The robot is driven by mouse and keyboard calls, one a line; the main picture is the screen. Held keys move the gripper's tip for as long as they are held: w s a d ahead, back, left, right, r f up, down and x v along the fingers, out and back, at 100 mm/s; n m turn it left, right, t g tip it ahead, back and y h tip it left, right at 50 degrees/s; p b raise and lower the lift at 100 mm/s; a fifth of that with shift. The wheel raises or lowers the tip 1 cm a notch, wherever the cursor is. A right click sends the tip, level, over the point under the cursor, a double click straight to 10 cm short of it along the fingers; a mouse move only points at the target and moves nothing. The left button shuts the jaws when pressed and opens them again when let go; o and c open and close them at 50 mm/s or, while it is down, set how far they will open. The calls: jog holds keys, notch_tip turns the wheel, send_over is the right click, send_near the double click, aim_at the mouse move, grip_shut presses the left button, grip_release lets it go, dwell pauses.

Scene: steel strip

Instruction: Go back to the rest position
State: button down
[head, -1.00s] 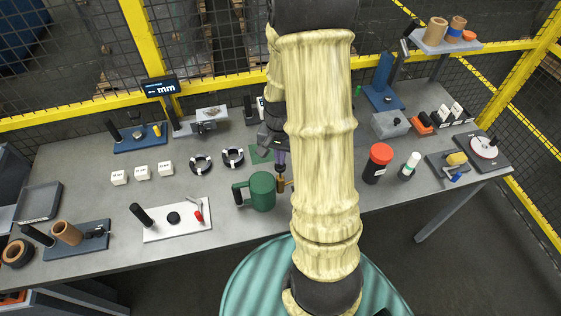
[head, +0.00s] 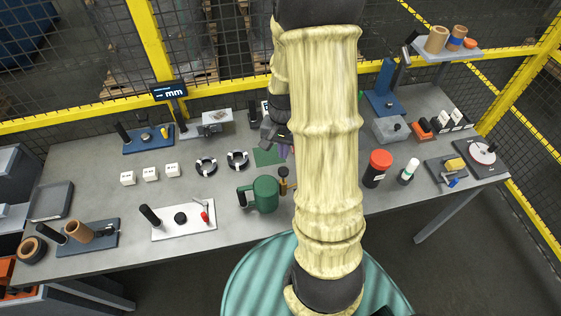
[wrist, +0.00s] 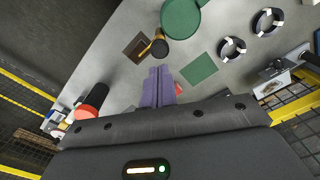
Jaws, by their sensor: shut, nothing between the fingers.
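My gripper (head: 284,151) is over the middle of the bench, partly hidden behind my arm in the head view. In the wrist view its two purple fingers (wrist: 158,88) are together with nothing between them. Below the fingertips stands a small brass tool with a black knob (wrist: 159,47), apart from them. It also shows in the head view (head: 283,182), beside the green mug (head: 264,195). The mug is cut by the top edge of the wrist view (wrist: 182,18).
The grey bench (head: 225,238) holds a red-capped black container (head: 377,168), a white bottle (head: 408,169), black rings (head: 238,160), white blocks (head: 150,174) and a white board (head: 183,220). A green square (wrist: 199,69) lies flat near the gripper. Yellow-framed mesh fencing (head: 80,111) stands behind.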

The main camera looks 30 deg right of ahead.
jog(key=shift+a+b, duration=0.25)
jog(key=shift+b, duration=0.05)
jog(key=s+a+n+t+b, duration=0.2)
jog(key=s+a+n+b, duration=0.4)
jog(key=a+n, duration=0.3)
jog(key=shift+a+r+t+b, duration=0.35)
jog(key=shift+a+b, duration=0.5)
jog(key=shift+a, duration=0.25)
jog(key=shift+s, duration=0.1)
jog(key=shift+d, duration=0.15)
